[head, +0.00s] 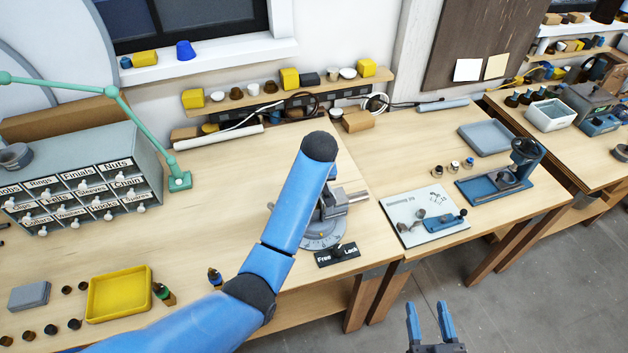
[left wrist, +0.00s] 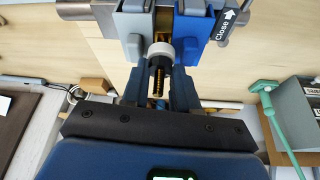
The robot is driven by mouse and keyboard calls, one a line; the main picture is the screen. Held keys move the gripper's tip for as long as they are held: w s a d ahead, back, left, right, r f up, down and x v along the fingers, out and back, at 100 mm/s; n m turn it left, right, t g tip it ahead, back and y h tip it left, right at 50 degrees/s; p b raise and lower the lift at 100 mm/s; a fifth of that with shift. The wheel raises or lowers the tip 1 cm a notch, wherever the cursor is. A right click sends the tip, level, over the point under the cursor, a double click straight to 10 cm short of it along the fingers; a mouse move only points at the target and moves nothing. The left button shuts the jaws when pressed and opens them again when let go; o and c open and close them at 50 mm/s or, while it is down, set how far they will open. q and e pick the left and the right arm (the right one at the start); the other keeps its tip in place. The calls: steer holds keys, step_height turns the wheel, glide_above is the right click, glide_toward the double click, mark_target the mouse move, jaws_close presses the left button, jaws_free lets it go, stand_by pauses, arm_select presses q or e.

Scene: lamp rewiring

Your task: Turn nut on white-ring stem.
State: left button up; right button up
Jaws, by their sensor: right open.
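In the left wrist view, a dark and brass threaded stem (left wrist: 157,80) with a white ring (left wrist: 160,50) stands out from between the grey and blue jaws of a vise (left wrist: 135,25). My left gripper (left wrist: 159,72) has one blue finger on each side of the stem, near the white ring. I cannot tell whether the fingers touch it, and I cannot make out the nut clearly. In the head view my left arm hides the left gripper, the stem and part of the vise (head: 338,205). My right gripper (head: 430,308) is open and empty over the floor, in front of the bench.
The vise base has a round dial and a "Free / Lock" plate (head: 337,255). A yellow tray (head: 118,294) and a drawer cabinet (head: 80,180) stand at left. A white mat (head: 425,232) with small fittings and a blue press (head: 495,187) are at right.

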arm_select(q)
jaws_close()
steer(key=shift+m, duration=0.3)
